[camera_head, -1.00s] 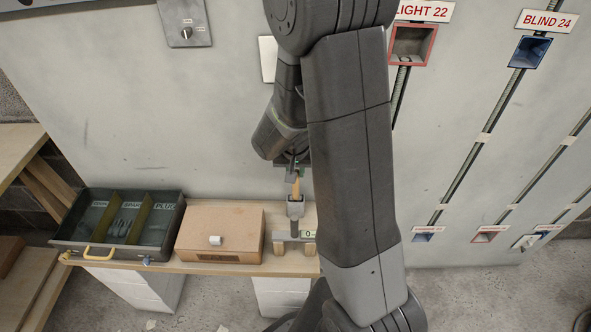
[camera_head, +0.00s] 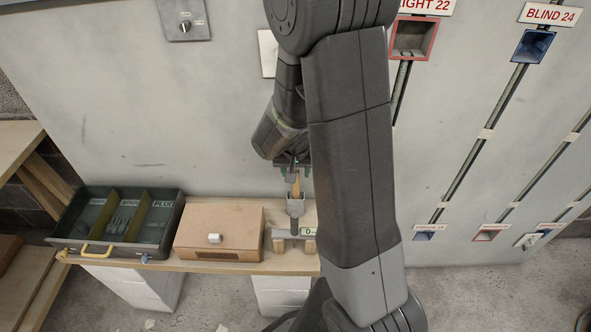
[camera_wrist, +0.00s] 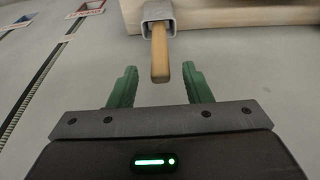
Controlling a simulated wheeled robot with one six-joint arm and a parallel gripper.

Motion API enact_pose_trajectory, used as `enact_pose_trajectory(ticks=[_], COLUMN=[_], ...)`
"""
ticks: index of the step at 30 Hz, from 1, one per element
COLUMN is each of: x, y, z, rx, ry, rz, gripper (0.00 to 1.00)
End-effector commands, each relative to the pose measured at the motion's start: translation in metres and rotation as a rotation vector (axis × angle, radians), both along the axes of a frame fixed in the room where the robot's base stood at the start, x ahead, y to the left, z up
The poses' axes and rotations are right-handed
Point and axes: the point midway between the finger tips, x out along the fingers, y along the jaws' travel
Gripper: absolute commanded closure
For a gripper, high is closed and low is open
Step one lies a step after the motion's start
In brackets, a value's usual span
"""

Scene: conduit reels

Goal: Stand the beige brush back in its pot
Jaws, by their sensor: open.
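A tan handle (camera_head: 296,187) stands upright in a grey square holder (camera_head: 295,207) on the workbench. No bristles show, so I cannot tell for certain that it is the beige brush. My gripper (camera_head: 294,172) is just above the holder, its green fingers spread at the handle's upper end. In the wrist view, the handle (camera_wrist: 160,58) sticks out of the grey holder (camera_wrist: 158,13) toward my open gripper (camera_wrist: 159,72). Its free end lies between the two fingers, with a gap on each side. The part inside the holder is hidden.
A brown box (camera_head: 220,228) with a white knob stands left of the holder. Beyond it is a dark open tray (camera_head: 157,249) with dividers and a yellow handle. A grey wall panel (camera_head: 215,120) rises behind the bench. My arm hides the bench's right end.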

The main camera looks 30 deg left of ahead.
Motion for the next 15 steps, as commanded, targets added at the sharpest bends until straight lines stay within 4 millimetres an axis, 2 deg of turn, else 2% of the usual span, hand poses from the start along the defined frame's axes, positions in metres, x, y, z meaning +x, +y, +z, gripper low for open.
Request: enact_pose_trajectory(ticks=[5, 15], x=[-0.003, -0.018], y=[-0.001, -0.009], z=[0.018, 0.084], rx=[0.004, 0.005], ry=[-0.003, -0.004], rz=[0.001, 0.001], gripper=[0.55, 0.55])
